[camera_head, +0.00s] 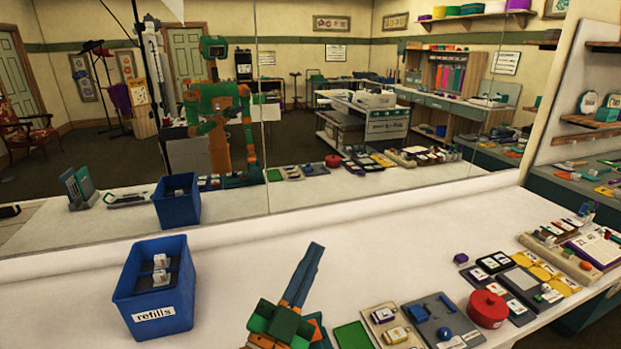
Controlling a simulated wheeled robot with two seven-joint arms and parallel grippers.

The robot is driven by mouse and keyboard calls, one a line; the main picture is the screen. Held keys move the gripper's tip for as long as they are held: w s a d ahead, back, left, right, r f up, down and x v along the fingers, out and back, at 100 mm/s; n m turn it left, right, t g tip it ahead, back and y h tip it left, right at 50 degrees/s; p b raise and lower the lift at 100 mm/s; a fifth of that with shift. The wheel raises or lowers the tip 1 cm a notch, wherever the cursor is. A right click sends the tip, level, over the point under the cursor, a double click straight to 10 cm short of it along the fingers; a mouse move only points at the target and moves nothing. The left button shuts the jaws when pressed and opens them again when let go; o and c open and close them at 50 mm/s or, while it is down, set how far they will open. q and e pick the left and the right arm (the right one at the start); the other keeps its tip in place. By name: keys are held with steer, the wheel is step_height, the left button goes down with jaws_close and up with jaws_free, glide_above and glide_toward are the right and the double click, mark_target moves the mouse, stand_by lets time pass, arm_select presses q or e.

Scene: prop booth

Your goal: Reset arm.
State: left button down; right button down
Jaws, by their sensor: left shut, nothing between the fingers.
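My left gripper (313,258) is in the lower middle of the head view, over the white counter (240,285). Its blue-grey fingers are together and point up and away, with nothing between them. Its green and orange wrist is at the bottom edge. My right gripper does not show directly.
A blue "refills" bin (128,290) with small white items stands to the left. Right of my gripper are a green pad (352,336), a grey tray (436,322), a round red container (487,309) and several cards. A large mirror (235,130) backs the counter and reflects me.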

arm_select(q)
steer(key=s+a+f+n+g+y, duration=0.2)
steer(key=a+f+n+g+y, duration=0.25)
steer(key=a+f, duration=0.4)
steer(key=s+a+f+n+g+y, duration=0.25)
steer(key=a+f+y, duration=0.25)
steer(key=f, duration=0.6)
steer(key=s+a+f+n+g, duration=0.1)
steer(key=s+a+f+g, duration=0.1)
steer(key=s+f+g, duration=0.55)
steer(key=s+a+f+g, duration=0.2)
steer(key=s+f, duration=0.2)
steer(key=s, duration=0.6)
step_height(320, 180, down, 16)
steer(key=s+g, duration=0.1)
steer(key=s+a+f+g, duration=0.1)
steer(key=s+f, duration=1)
steer(key=s, duration=0.1)
steer(key=shift+s+a+g, duration=0.3)
steer(key=shift+s+g, duration=0.05)
